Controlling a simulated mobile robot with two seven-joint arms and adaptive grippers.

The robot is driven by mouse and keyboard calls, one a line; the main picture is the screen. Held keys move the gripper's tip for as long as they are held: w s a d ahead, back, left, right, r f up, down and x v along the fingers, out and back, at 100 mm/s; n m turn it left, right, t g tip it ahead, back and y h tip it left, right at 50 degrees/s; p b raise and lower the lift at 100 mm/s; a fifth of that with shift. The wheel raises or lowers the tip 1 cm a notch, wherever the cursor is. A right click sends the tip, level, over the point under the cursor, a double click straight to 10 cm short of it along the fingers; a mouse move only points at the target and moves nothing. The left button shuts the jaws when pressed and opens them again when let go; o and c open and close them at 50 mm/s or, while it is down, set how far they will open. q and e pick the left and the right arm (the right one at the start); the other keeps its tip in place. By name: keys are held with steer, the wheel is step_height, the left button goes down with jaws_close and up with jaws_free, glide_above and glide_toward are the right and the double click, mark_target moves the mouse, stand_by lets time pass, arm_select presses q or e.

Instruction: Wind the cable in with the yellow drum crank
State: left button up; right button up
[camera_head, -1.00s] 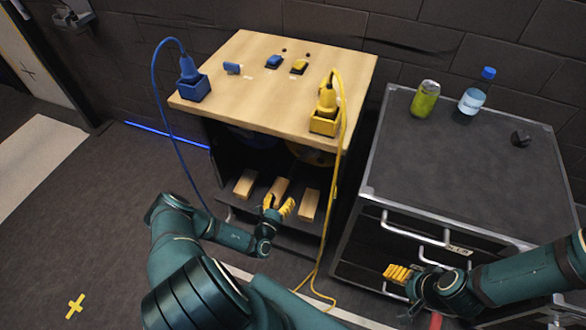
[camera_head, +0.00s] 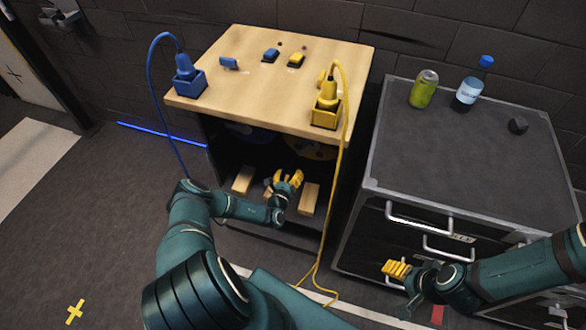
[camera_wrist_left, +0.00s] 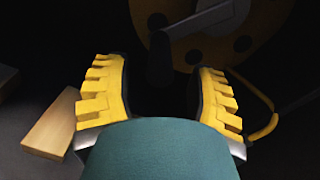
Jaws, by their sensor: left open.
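The yellow drum (camera_head: 314,151) sits under the tabletop at the right, mostly in shadow. In the left wrist view the yellow drum (camera_wrist_left: 185,45) has dark holes, and a dark crank handle (camera_wrist_left: 160,58) stands out in front of it. My left gripper (camera_head: 286,181) is open and empty in the cabinet opening, its fingers on either side of the handle's line of view. I cannot tell whether they touch it. The yellow cable (camera_head: 342,150) runs from the yellow plug (camera_head: 327,90) down the cabinet's right side to the floor. My right gripper (camera_head: 397,268) is by the drawers.
Wooden blocks (camera_head: 310,198) lie on the lower shelf, beside my left gripper. A blue plug (camera_head: 184,68) and small blue and yellow buttons (camera_head: 296,60) are on the wooden tabletop (camera_head: 260,97). A drawer cabinet (camera_head: 460,150) stands at right with a can and bottle.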

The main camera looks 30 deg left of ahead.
mark_target(293, 166)
arm_select(q)
steer(key=shift+b+x, duration=0.3)
steer(key=shift+x, duration=1.45)
arm_select(e)
steer(key=shift+s+f, duration=0.15)
steer(key=shift+f, duration=0.25)
arm_select(q)
jaws_close()
steer(key=shift+a, duration=0.15)
arm_select(e)
steer(key=shift+d, duration=0.1)
arm_select(q)
steer(key=shift+r, duration=0.1)
steer(key=shift+a+m, duration=0.1)
steer(key=shift+m, duration=0.2)
arm_select(e)
steer(key=shift+d, duration=0.4)
steer(key=shift+d, duration=0.1)
